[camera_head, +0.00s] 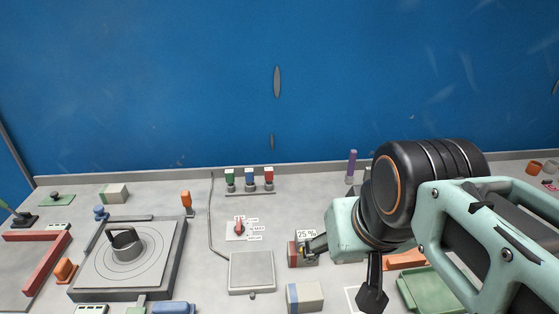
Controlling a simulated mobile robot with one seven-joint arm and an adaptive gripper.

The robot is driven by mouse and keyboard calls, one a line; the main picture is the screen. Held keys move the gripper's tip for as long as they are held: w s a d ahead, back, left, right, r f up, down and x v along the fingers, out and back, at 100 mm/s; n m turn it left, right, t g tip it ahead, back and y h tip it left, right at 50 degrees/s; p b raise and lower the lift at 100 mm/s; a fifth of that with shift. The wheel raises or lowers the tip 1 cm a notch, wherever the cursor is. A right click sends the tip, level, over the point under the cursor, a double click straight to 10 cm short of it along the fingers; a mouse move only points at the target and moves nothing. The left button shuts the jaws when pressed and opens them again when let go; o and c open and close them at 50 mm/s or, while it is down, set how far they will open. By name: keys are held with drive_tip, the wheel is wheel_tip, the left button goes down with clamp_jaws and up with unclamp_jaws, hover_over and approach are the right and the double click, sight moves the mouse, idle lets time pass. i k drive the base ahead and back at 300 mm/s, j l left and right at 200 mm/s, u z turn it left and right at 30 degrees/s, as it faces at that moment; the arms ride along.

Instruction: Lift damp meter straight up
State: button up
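A small reddish-brown and tan block (293,256) with a white "25 %" display (306,234) on top stands on the grey bench; it looks like the damp meter. My gripper (340,273) is just to its right, with its fingers spread wide apart. The left finger overlaps the block in the picture and hides part of it; I cannot tell whether it touches. The other finger hangs well to the right, and no object shows clasped between them.
A pale block (305,297) stands in front of the meter, and a grey square plate (251,272) lies to its left. A green tray (428,290) is at right, partly behind my arm. A turntable-like unit (128,262) stands at left. A blue panel (180,90) rises behind the bench.

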sight(302, 235)
drive_tip(key=k+j+z, duration=0.1)
drive_tip(key=j+z, duration=0.3)
drive_tip(key=k+j+z, duration=0.1)
drive_tip(key=z, duration=0.25)
drive_tip(key=k+j+z, duration=0.15)
drive_tip(key=j+z, duration=0.25)
drive_tip(key=k+j+u, duration=0.15)
drive_tip(key=j, duration=0.15)
drive_tip(key=i+l+z, duration=0.15)
drive_tip(key=l, duration=0.2)
